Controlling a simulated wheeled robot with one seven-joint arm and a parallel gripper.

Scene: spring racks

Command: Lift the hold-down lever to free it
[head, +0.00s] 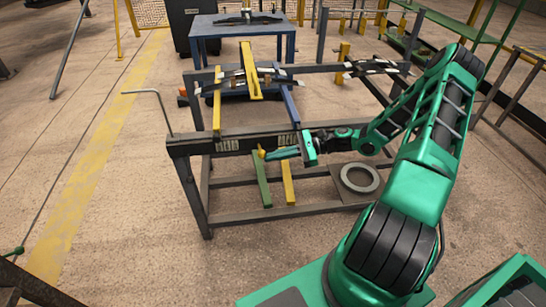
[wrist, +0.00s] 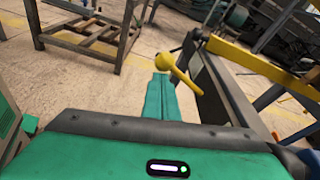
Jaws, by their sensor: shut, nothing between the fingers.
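A short yellow lever with a round knob (head: 261,154) sticks out from the near side of the dark rack frame (head: 180,149). In the wrist view its knob (wrist: 165,61) and rod show just beyond my fingertips, the rod running down to the right towards the dark beam (wrist: 222,90). My gripper (head: 272,154) is shut and empty, its green fingers pointing left at the knob. In the wrist view the fingertips (wrist: 161,76) overlap the knob's lower edge; I cannot tell whether they touch it. The lever's pivot is not clear.
Leaf springs (head: 248,82) lie across the rack behind, with a yellow upright bar among them. A grey bent rod (head: 148,92) rises at the rack's left corner. A grey ring (head: 360,178) lies low in the rack. A blue table (head: 240,27) stands behind. Floor at left is open.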

